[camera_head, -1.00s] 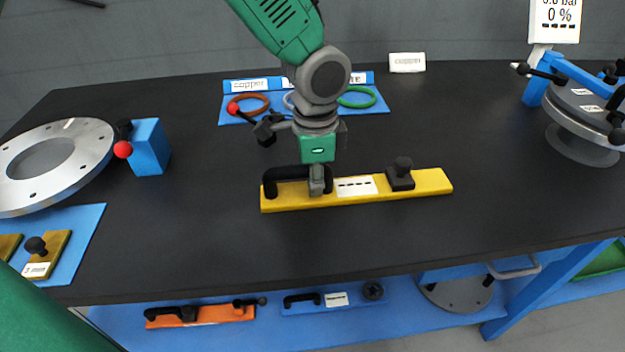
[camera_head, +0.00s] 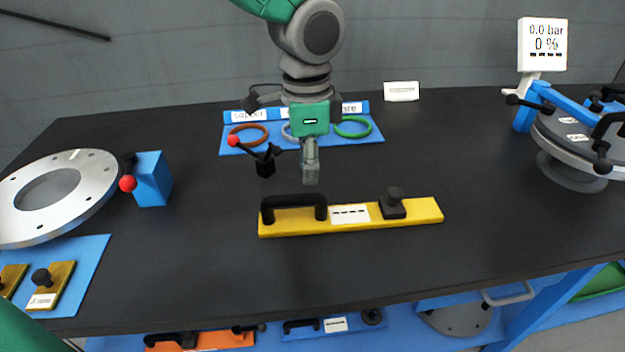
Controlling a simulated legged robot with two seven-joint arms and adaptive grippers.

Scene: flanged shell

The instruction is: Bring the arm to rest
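My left gripper (camera_head: 311,178) hangs from my green and grey arm at the top middle, pointing down above the black table. Its fingers show edge-on as one grey shape, so their gap is hidden. They stand clear of the yellow bar (camera_head: 420,212), which lies on the table nearer to me. Nothing visible hangs from the fingers. My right gripper is not in view.
A ring flange (camera_head: 95,175) and a blue block (camera_head: 152,180) stand left. Behind the gripper lies a blue tray (camera_head: 232,146) with coloured rings. A lidded round vessel (camera_head: 575,140) with a gauge sign (camera_head: 543,45) is right. The table (camera_head: 480,220) is clear at front right.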

